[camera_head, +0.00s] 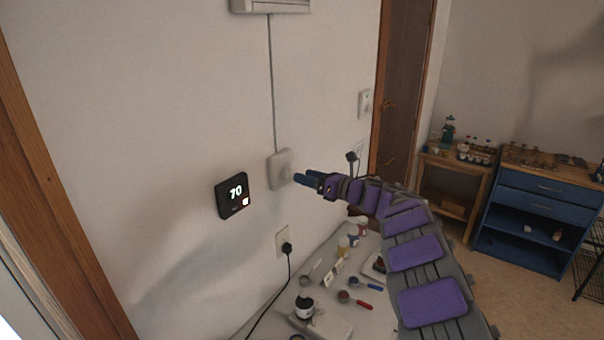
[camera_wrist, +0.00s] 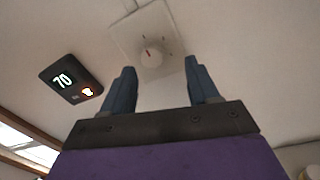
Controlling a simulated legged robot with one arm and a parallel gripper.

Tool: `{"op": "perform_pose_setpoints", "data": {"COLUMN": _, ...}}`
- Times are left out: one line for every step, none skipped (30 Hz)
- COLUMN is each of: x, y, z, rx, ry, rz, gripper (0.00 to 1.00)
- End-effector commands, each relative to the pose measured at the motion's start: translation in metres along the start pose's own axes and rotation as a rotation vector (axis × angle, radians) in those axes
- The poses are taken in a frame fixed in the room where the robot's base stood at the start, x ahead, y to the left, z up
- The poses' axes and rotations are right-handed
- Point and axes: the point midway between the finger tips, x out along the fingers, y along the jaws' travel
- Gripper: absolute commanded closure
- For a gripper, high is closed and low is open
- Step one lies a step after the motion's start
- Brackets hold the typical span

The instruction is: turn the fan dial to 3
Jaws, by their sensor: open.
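The fan dial is a white round knob (camera_wrist: 152,53) on a square white wall plate (camera_wrist: 122,40). In the head view the plate (camera_head: 275,172) is on the wall, with the dial (camera_head: 287,173) facing right toward my gripper. A small reddish mark shows on the knob in the wrist view, with marks around it too small to read. My gripper (camera_head: 297,180) is open, its two blue fingers just short of the dial. In the wrist view the fingers (camera_wrist: 160,76) stand apart, empty, with the knob seen between and beyond their tips.
A black thermostat reading 70 (camera_head: 232,194) is left of the dial. A plugged outlet (camera_head: 284,243) is below. A cluttered white table (camera_head: 252,321) stands under the arm. A blue shelf unit (camera_head: 537,215) is at right. The wall around the dial is mostly bare.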

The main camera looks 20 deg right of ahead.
Motion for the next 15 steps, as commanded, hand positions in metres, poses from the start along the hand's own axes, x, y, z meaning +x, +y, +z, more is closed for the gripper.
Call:
{"op": "perform_pose_setpoints", "data": {"x": 0.011, "y": 0.003, "z": 0.001, "rx": -0.002, "ry": 0.001, "rz": 0.003, "gripper": 0.40}}
{"op": "perform_pose_setpoints", "data": {"x": 0.016, "y": 0.003, "z": 0.001, "rx": -0.003, "ry": -0.001, "rz": 0.001, "gripper": 0.40}}
{"op": "perform_pose_setpoints", "data": {"x": 0.020, "y": 0.002, "z": 0.001, "rx": -0.003, "ry": -0.001, "rz": 0.002, "gripper": 0.40}}
{"op": "perform_pose_setpoints", "data": {"x": 0.022, "y": 0.001, "z": 0.002, "rx": -0.001, "ry": -0.002, "rz": 0.003, "gripper": 0.40}}
{"op": "perform_pose_setpoints", "data": {"x": 0.024, "y": -0.001, "z": 0.002, "rx": 0.001, "ry": -0.003, "rz": 0.004, "gripper": 0.40}}
{"op": "perform_pose_setpoints", "data": {"x": 0.025, "y": -0.004, "z": 0.002, "rx": 0.004, "ry": -0.003, "rz": 0.005, "gripper": 0.40}}
{"op": "perform_pose_setpoints", "data": {"x": 0.026, "y": -0.007, "z": 0.002, "rx": 0.005, "ry": -0.006, "rz": 0.006, "gripper": 0.40}}
{"op": "perform_pose_setpoints", "data": {"x": 0.027, "y": -0.009, "z": 0.002, "rx": 0.007, "ry": -0.007, "rz": 0.007, "gripper": 0.40}}
{"op": "perform_pose_setpoints", "data": {"x": 0.028, "y": -0.011, "z": 0.002, "rx": 0.009, "ry": -0.008, "rz": 0.007, "gripper": 0.40}}
{"op": "perform_pose_setpoints", "data": {"x": 0.028, "y": -0.012, "z": 0.002, "rx": 0.010, "ry": -0.009, "rz": 0.006, "gripper": 0.40}}
{"op": "perform_pose_setpoints", "data": {"x": 0.028, "y": -0.014, "z": 0.002, "rx": 0.011, "ry": -0.010, "rz": 0.006, "gripper": 0.40}}
{"op": "perform_pose_setpoints", "data": {"x": 0.028, "y": -0.015, "z": 0.002, "rx": 0.011, "ry": -0.010, "rz": 0.004, "gripper": 0.40}}
{"op": "perform_pose_setpoints", "data": {"x": 0.029, "y": -0.015, "z": 0.002, "rx": 0.011, "ry": -0.010, "rz": 0.004, "gripper": 0.40}}
{"op": "perform_pose_setpoints", "data": {"x": 0.029, "y": -0.015, "z": 0.002, "rx": 0.011, "ry": -0.010, "rz": 0.003, "gripper": 0.40}}
{"op": "perform_pose_setpoints", "data": {"x": 0.030, "y": -0.014, "z": 0.002, "rx": 0.010, "ry": -0.009, "rz": 0.003, "gripper": 0.40}}
